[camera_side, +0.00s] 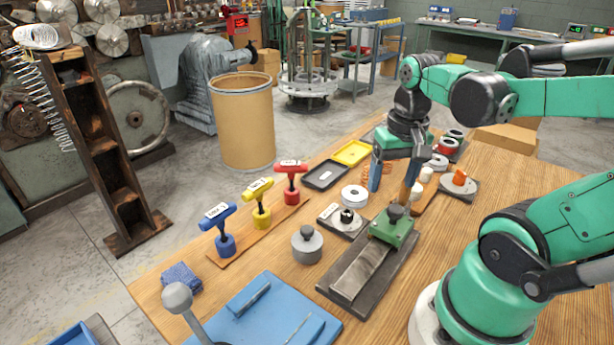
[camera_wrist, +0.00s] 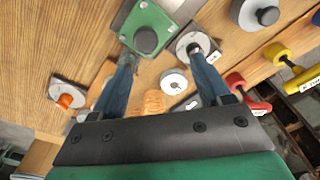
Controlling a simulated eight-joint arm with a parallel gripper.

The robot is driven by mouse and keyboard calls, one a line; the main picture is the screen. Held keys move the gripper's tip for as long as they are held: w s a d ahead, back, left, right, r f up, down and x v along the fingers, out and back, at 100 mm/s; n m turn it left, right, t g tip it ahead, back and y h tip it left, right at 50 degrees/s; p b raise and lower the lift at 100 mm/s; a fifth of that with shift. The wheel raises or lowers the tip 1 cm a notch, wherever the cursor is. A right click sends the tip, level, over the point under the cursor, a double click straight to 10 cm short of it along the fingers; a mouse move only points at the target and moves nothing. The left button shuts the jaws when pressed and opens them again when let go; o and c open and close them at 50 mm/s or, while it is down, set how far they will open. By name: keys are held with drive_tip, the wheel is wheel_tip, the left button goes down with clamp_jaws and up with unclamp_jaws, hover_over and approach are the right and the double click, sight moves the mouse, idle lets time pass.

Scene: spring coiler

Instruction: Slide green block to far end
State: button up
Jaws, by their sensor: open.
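The green block (camera_side: 393,230) with a dark round knob on top sits on a grey metal track (camera_side: 355,275), at the track's upper-right end in the side view. The bare channel runs from it toward the lower left. My gripper (camera_side: 392,190) is open and empty, pointing down, its two blue fingers wide apart. In the side view one fingertip shows just above the knob; I cannot tell if it touches. In the wrist view the green block (camera_wrist: 150,18) lies beyond my open gripper (camera_wrist: 161,60), nearer the left finger, and not between the fingers.
A grey knobbed weight (camera_side: 307,245) and a plate with a dark knob (camera_side: 343,219) stand left of the track. Blue, yellow and red T-handles (camera_side: 254,204) stand farther left. A blue plate (camera_side: 265,315) lies in front. White rings (camera_side: 354,196) are close behind.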

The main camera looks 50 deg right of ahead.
sight(397, 209)
drive_tip(key=shift+s+d+f+m+g, duration=0.15)
drive_tip(key=shift+s+d+m+g, duration=0.15)
drive_tip(key=shift+s+d+m, duration=0.25)
drive_tip(key=shift+s+a+f, duration=0.1)
drive_tip(key=shift+f, duration=1.25)
drive_tip(key=shift+a+f, duration=0.1)
drive_tip(key=shift+f, duration=1.2)
clamp_jaws()
